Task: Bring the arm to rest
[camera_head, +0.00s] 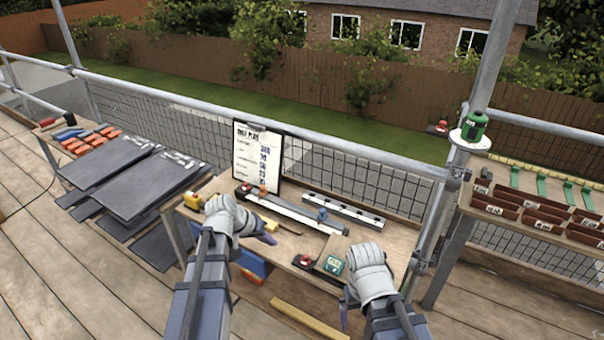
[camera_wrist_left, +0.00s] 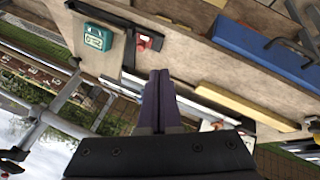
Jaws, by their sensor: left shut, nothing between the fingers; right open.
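My left gripper (camera_head: 268,237) is over the front left of the wooden workbench (camera_head: 310,246), its dark purple fingers pointing right. In the left wrist view its fingers (camera_wrist_left: 155,100) are pressed together with nothing between them. My right gripper (camera_head: 346,305) is at the bench's front right corner. It is open, its fingers partly hidden by the white wrist cover. I see nothing held in it.
A clipboard (camera_head: 257,158) stands behind the bench. A green-and-white device (camera_head: 333,265) and a red-and-black tool (camera_head: 304,261) lie near the right gripper. Slate tiles (camera_head: 110,182) lie left. A side table with brown trays (camera_head: 508,209) stands right.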

